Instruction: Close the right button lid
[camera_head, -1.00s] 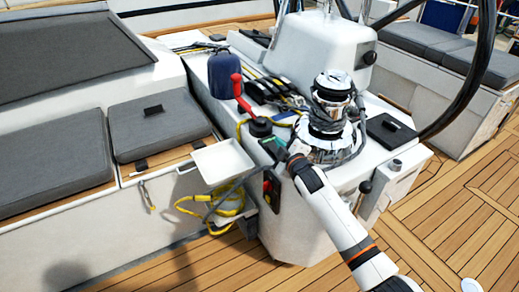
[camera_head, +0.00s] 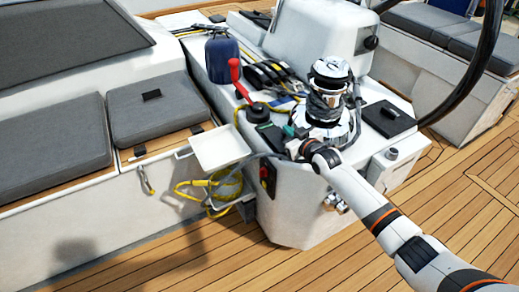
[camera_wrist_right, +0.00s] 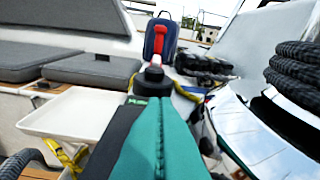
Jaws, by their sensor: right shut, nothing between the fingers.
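A dark flat piece (camera_head: 270,137), which looks like the button lid, lies on the console's front corner, left of the winch (camera_head: 328,105). Whether it is fully down cannot be told. My right gripper (camera_head: 291,131) is just right of it, between it and the winch base. In the right wrist view the shut teal fingers (camera_wrist_right: 160,135) point toward the black base of the red handle (camera_wrist_right: 155,77) and hold nothing. A black slab (camera_wrist_right: 112,140) lies along their left side; contact with it is unclear. My left gripper is not in view.
The red handle (camera_head: 235,78) and a blue bag (camera_head: 222,60) stand beyond the dark piece. A white tray (camera_head: 219,150) sticks out on the left, above coiled yellow rope (camera_head: 228,184). The steering wheel (camera_head: 470,85) is at the right. Open deck lies in front.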

